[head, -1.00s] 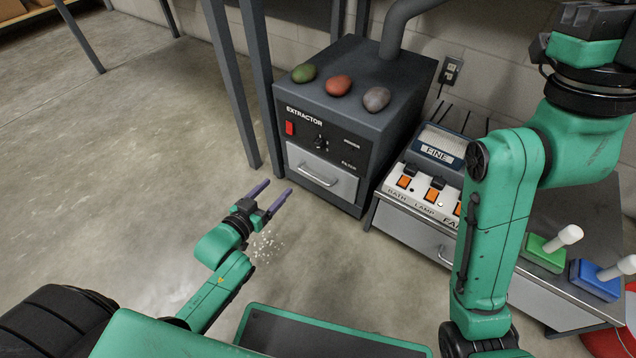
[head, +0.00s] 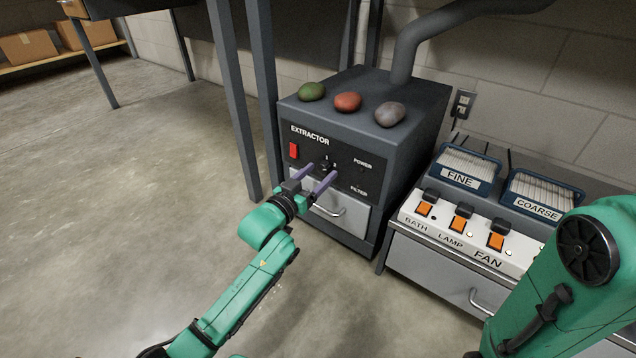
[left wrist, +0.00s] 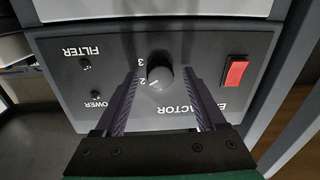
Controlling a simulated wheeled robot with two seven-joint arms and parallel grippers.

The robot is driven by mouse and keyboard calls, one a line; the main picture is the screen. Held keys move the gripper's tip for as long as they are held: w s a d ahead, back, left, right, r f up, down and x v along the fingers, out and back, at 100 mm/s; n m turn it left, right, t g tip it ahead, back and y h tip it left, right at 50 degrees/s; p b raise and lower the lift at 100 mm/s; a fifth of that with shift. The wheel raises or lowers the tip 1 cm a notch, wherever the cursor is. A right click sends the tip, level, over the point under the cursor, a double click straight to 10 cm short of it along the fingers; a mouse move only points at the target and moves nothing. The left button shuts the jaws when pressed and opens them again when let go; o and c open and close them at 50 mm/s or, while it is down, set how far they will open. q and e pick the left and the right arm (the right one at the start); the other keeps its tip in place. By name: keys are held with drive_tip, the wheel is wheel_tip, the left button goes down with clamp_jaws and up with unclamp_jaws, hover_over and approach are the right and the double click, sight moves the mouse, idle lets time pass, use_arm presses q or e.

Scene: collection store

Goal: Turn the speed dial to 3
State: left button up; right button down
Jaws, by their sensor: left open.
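The speed dial (head: 326,163) is a small black knob on the dark front panel of the extractor (head: 366,148). In the left wrist view, which shows the panel upside down, the dial (left wrist: 160,75) has the numbers 3 and 2 on its left. A pale mark on the knob appears to point toward the 2. My left gripper (head: 322,171) is open in front of the panel. In the left wrist view its two purple fingers (left wrist: 160,88) lie on either side of the dial; I cannot tell whether they touch it. My right gripper is out of view.
Three coloured stones, one red (head: 347,101), lie on top. A switch panel (head: 462,232) with trays stands to the right. Open floor lies left.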

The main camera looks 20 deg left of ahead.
use_arm(q)
drive_tip(key=shift+c, duration=0.3)
clamp_jaws()
